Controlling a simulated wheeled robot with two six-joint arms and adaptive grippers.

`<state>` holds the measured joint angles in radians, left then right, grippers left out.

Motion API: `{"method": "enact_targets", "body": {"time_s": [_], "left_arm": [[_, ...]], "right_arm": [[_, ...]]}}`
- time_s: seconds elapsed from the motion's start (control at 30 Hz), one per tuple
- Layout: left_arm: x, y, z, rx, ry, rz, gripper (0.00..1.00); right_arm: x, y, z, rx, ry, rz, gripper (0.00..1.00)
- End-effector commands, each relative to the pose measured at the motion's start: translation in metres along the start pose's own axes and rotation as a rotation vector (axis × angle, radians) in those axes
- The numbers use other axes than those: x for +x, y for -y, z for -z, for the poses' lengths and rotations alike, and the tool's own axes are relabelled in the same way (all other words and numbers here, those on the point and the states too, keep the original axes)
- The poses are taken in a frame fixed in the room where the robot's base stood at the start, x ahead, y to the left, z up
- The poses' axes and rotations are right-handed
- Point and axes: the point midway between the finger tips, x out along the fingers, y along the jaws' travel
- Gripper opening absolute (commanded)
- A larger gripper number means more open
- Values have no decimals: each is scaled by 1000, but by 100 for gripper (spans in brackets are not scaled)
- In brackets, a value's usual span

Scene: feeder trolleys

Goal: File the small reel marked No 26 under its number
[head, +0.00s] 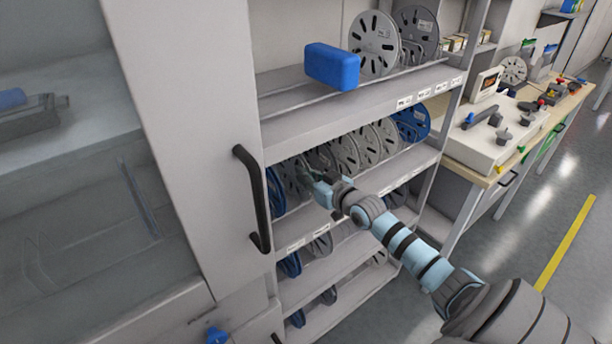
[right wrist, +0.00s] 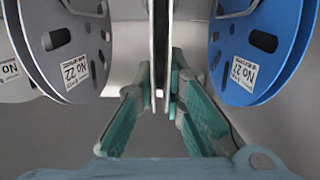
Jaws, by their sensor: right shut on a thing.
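My right gripper (head: 318,182) reaches into the middle shelf of the reel rack. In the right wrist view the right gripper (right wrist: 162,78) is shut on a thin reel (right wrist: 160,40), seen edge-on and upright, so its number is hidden. A grey reel marked No 22 (right wrist: 68,45) stands to its left in that view. A blue reel, its label apparently No 27 (right wrist: 262,45), stands to its right. Gaps show between the held reel and both neighbours. My left gripper is not in view.
The middle shelf (head: 408,160) also holds several grey reels (head: 345,155) and a blue reel (head: 411,122). A blue box (head: 332,67) and large reels (head: 374,45) are on the top shelf. A cabinet door with a black handle (head: 252,200) stands close left. A workbench (head: 500,150) is right.

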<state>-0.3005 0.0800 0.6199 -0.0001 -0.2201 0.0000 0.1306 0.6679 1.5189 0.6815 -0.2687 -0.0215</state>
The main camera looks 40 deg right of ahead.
Motion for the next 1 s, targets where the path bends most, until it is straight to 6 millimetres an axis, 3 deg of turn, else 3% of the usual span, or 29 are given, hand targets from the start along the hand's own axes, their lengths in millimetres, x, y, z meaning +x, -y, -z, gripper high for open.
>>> {"method": "enact_targets", "body": {"time_s": [0.4, 0.43, 0.57, 0.87, 1.0], "left_arm": [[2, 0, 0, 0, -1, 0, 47], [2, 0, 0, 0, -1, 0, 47], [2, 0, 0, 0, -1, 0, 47], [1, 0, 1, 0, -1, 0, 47], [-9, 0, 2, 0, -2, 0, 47]], "right_arm": [[0, 1, -3, 0, -1, 1, 0], [0, 1, -3, 0, -1, 1, 14], [0, 1, -3, 0, 0, 1, 34], [0, 1, -3, 0, 1, 1, 34], [-8, 4, 1, -2, 2, 5, 34]]}}
